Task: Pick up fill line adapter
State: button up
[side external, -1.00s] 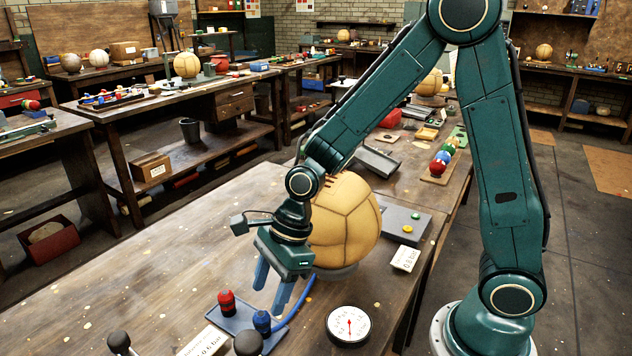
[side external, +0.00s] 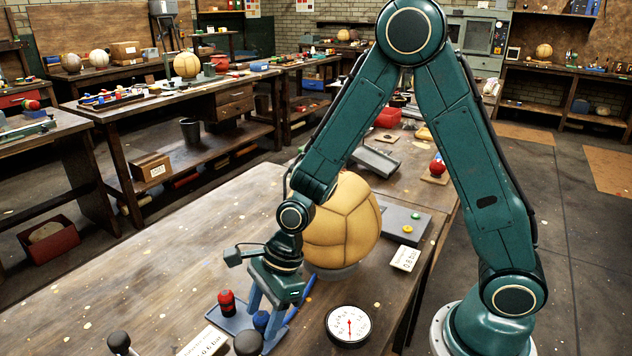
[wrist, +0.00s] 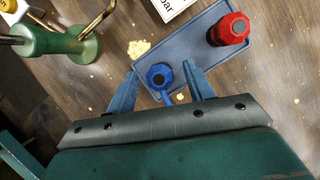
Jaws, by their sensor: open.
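A blue adapter (side external: 261,320) and a red adapter (side external: 227,303) stand in a shallow blue-grey tray (wrist: 195,40). Which one is the fill line adapter cannot be told by a label. A blue hose (side external: 304,297) runs near the blue adapter. My gripper (side external: 268,308) points down over the tray, its fingers on either side of the blue adapter. In the wrist view the blue adapter (wrist: 160,77) is between my open fingertips (wrist: 162,80), with gaps on both sides. The red adapter (wrist: 232,29) is off to the right there.
A tan leather ball (side external: 342,222) stands close behind my gripper. A round dial gauge (side external: 348,324) lies to the right. A white card (side external: 204,343) and dark knobs (side external: 119,343) are near the front. The table's left part is mostly clear.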

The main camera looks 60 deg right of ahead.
jog(key=shift+x, duration=1.05)
jog(key=shift+c, duration=0.2)
jog(key=c, duration=1)
